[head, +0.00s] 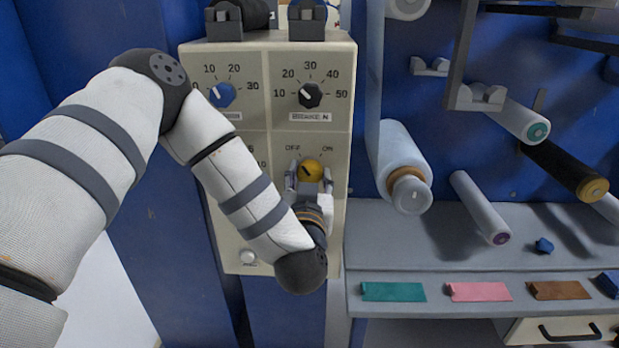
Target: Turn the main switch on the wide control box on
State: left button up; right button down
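The wide control box (232,252) is a cream panel in the left half of the head view. Its main switch (313,169) is a round yellow-orange knob between the labels OFF and ON. The dark mark on the knob points up and left, towards OFF. My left gripper (309,178) is in front of the box, with one finger on each side of the knob. The fingers are spread apart, and a narrow gap shows left of the knob. Contact on the right side cannot be made out. My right gripper is not in view.
Above the switch are a blue dial (222,95) and a black dial (310,95). A white button (248,256) sits low on the box. A film roller (402,165) stands out just right of the box. A grey shelf (420,255) with coloured strips lies at lower right.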

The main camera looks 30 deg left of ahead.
pick_arm(q)
jog(key=shift+r+m+p, duration=0.25)
jog(key=shift+m+p, duration=0.25)
jog(key=shift+m, duration=0.1)
jog(key=m+p, duration=0.2)
jog(key=m, duration=0.1)
jog(key=shift+r, duration=0.15)
jog(key=shift+m+p, duration=0.3)
jog(key=shift+m, duration=0.7)
jog(key=m, duration=0.3)
jog(key=shift+s+f+m+p, duration=0.1)
jog(key=shift+f+m+p, duration=0.1)
jog(key=shift+m+p, duration=0.15)
jog(key=shift+a+f+m, duration=0.1)
jog(key=shift+a+m, duration=0.05)
jog(key=shift+m, duration=1.9)
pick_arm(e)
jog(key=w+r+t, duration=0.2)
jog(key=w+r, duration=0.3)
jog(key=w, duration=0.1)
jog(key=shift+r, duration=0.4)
pick_arm(q)
jog(key=o, duration=1.1)
jog(key=shift+o, duration=0.2)
